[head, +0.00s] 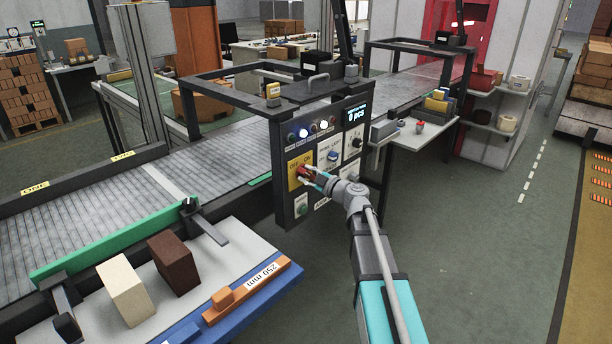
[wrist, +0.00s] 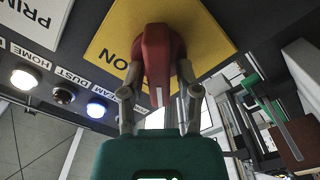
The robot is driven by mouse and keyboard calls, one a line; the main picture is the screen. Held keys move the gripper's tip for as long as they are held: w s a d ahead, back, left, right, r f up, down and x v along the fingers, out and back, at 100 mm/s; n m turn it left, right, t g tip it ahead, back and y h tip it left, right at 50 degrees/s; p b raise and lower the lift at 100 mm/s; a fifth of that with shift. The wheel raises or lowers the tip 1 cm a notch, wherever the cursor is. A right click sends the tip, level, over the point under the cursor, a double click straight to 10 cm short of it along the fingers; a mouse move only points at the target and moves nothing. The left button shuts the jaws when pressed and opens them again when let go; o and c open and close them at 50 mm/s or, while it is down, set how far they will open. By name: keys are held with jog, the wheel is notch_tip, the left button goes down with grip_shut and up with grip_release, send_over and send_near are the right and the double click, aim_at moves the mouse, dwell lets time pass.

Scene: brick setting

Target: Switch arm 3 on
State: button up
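The control panel (head: 325,150) stands beside the conveyor. On it a yellow plate (head: 293,184) carries a red rotary switch (head: 303,172), with OFF and ON printed above it. My gripper (head: 314,178) is at this switch. In the wrist view the red switch (wrist: 157,62) sits between my two fingers (wrist: 159,88), whose tips lie along its sides. Its long handle runs down the picture toward my palm. The ON print (wrist: 122,72) shows upside down at left on the yellow plate (wrist: 205,30). The OFF print is not seen there. In the head view my fingers partly cover the switch.
The panel also has a lit blue lamp (head: 303,133), a lit white lamp (head: 323,124), a display (head: 355,114) and a green button (head: 301,205). A side shelf (head: 432,130) stands to the right. The conveyor (head: 200,160) runs behind. The floor (head: 460,230) at right is clear.

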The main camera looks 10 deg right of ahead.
jog(key=c, duration=0.4)
jog(key=shift+a, duration=0.25)
grip_shut()
jog(key=shift+d, duration=0.2)
jog(key=shift+s+m, duration=0.1)
jog(key=shift+m, duration=0.3)
jog(key=m, duration=0.2)
jog(key=shift+m, duration=0.3)
jog(key=m, duration=0.5)
jog(key=shift+d, duration=0.15)
jog(key=m, duration=0.5)
jog(key=shift+d, duration=0.1)
jog(key=m, duration=0.4)
jog(key=shift+w+f+m, duration=0.1)
jog(key=shift+w+m, duration=0.1)
jog(key=shift+m, duration=0.1)
